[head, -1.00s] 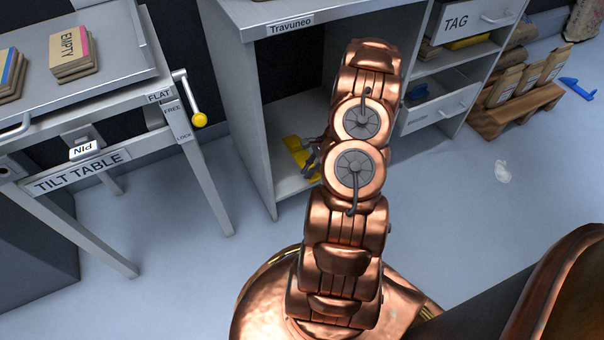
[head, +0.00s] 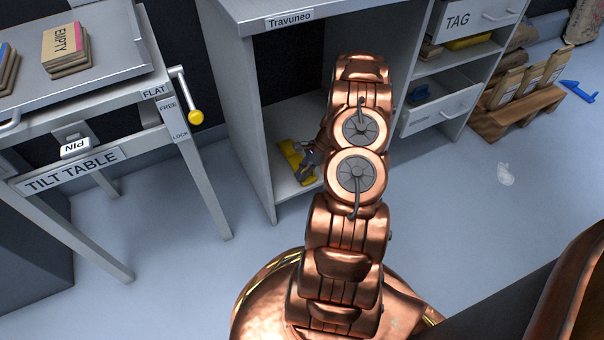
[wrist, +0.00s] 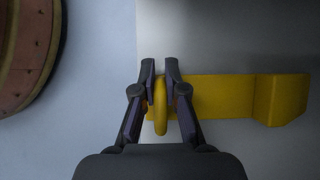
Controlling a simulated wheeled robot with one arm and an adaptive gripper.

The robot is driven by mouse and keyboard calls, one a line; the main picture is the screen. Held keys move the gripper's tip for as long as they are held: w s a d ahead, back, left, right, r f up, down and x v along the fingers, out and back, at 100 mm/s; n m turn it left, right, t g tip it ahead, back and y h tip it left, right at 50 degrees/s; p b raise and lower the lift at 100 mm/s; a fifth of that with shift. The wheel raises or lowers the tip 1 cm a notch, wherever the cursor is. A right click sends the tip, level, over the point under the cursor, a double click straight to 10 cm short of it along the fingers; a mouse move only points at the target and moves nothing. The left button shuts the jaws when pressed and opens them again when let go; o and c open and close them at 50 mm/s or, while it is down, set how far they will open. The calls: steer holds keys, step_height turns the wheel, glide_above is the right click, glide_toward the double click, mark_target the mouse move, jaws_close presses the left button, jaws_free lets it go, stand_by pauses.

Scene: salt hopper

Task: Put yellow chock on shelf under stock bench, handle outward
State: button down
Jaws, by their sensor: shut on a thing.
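The yellow chock (head: 291,158) is at the low shelf (head: 286,194) under the bench marked Travuneo. In the wrist view the chock (wrist: 222,95) lies lengthwise to the right, with its raised block at the far right end. Its loop handle (wrist: 161,105) is at the left end, toward the shelf edge and the floor. My gripper (wrist: 161,72) is shut on the handle, one finger on each side. In the head view my gripper (head: 308,165) shows beside the chock, and my arm hides part of the shelf. I cannot tell whether the chock rests fully on the shelf.
The tilt table (head: 75,170) stands at the left, with a yellow-knobbed lever (head: 195,117) facing the bench. Drawers (head: 440,108) are right of the bench opening. A wooden pallet with bags (head: 515,108) and a blue object (head: 579,90) are farther right. Open floor lies in front.

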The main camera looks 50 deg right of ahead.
steer(key=c, duration=1.2)
jaws_free()
steer(key=shift+p+v, duration=2.15)
steer(key=shift+v, duration=3.95)
